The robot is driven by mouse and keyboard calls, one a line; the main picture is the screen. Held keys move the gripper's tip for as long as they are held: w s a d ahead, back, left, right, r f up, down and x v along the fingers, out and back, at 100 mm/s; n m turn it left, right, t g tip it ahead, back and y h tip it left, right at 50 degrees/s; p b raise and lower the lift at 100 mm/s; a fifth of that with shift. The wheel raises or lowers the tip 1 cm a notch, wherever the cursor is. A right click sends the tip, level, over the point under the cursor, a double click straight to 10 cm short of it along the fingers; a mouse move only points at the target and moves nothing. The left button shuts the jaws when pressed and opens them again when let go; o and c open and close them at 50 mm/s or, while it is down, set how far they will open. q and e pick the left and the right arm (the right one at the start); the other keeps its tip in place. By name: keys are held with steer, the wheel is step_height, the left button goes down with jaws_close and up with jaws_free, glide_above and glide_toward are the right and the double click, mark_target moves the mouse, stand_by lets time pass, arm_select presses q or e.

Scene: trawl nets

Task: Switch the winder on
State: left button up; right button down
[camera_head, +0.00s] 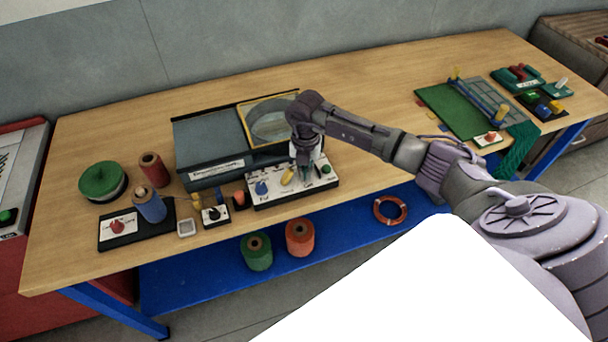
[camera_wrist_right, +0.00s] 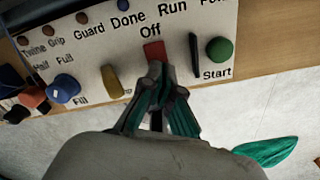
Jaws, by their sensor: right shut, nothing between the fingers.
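The winder (camera_head: 207,146) is a dark grey housing with a yellow-framed clear cover, on the wooden bench in the head view. Its white control panel (camera_head: 275,197) is at its front right. In the right wrist view the panel carries a red switch (camera_wrist_right: 154,50) under the word Off, a black lever (camera_wrist_right: 195,55), a green Start button (camera_wrist_right: 220,49), a yellow knob (camera_wrist_right: 113,82) and a blue Fill knob (camera_wrist_right: 65,88). My right gripper (camera_wrist_right: 157,78) is shut and empty, its tips right at the red switch; contact is unclear. My left gripper is out of view.
Twine spools (camera_head: 151,206) and small parts stand left of the panel. A green mat (camera_head: 455,110) with netting tools lies at the bench's right. The bench's middle is mostly clear.

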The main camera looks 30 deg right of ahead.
steer(key=shift+f, duration=0.2)
steer(key=shift+s, duration=0.1)
steer(key=shift+r+p, duration=0.6)
steer(key=shift+r, duration=0.25)
steer(key=shift+r+p, duration=1.9)
steer(key=shift+r, duration=0.8)
steer(key=shift+f, duration=0.1)
